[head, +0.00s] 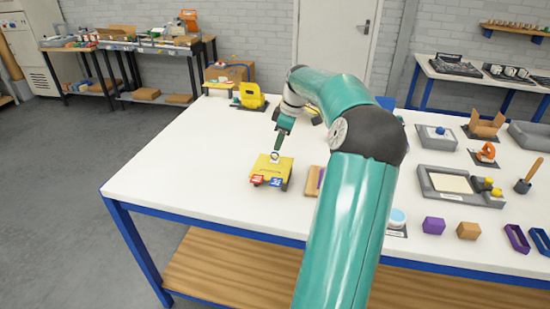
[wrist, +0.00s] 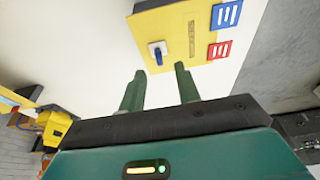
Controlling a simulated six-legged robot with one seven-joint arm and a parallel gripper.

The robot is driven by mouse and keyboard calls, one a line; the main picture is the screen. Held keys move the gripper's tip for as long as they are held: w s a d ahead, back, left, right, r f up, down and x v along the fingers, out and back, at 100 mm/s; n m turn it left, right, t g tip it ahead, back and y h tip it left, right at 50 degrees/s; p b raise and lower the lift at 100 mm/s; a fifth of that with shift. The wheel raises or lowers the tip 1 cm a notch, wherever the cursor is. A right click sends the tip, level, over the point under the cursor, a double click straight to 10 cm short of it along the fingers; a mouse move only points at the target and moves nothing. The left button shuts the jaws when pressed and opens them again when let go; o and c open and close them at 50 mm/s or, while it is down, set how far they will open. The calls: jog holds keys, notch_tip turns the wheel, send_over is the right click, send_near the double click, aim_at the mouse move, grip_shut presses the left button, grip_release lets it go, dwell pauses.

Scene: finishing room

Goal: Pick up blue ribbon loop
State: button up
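A blue open loop (head: 540,241), which looks like the ribbon loop, lies near the table's front right edge in the head view. A purple loop (head: 517,238) lies just left of it. My gripper (head: 277,148) is far to the left of both, above a yellow box. In the wrist view my gripper (wrist: 159,84) has its two green fingers apart with nothing between them. The yellow box (wrist: 178,32) lies beyond the fingertips, with a small blue-and-white switch-like part (wrist: 157,53) on top. The blue loop is not in the wrist view.
The white table (head: 160,180) is clear at its left. A purple block (head: 433,224), an orange-brown block (head: 468,230) and a grey tray (head: 440,196) stand between my arm and the loops. An upright wooden-handled tool (head: 528,177) stands behind the loops.

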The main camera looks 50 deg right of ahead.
aim_at(275, 153)
jog(key=x, duration=0.4)
jog(key=shift+w+f, duration=0.2)
jog(key=shift+f, duration=0.1)
grip_shut()
jog(key=shift+r, duration=0.1)
